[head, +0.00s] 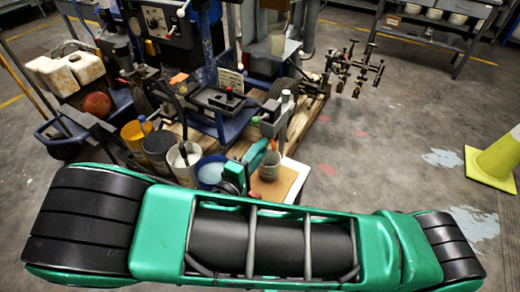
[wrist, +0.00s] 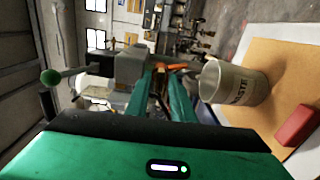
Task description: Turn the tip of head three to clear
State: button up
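In the wrist view a grey block-shaped head (wrist: 131,66) has a rod ending in a green ball knob (wrist: 50,77) on its left. An orange piece (wrist: 175,67), perhaps the tip's handle, shows just beyond my fingertips. My gripper (wrist: 160,78) has teal fingers with a narrow dark gap between them, right of the grey block. Whether the fingers touch or hold the orange piece is hidden. In the head view a grey upright head (head: 285,108) stands just beyond my gripper (head: 262,150). No head number is readable.
A waste cup (wrist: 235,84) stands right of my fingers on a brown board (wrist: 275,85), with a red block (wrist: 298,125) nearby. A white bucket (head: 184,158) and other pails stand left.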

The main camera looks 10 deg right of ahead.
grip_shut()
jog(key=n, duration=0.9)
jog(key=n, duration=0.8)
jog(key=shift+d+n, duration=0.1)
jog(key=shift+n, duration=0.2)
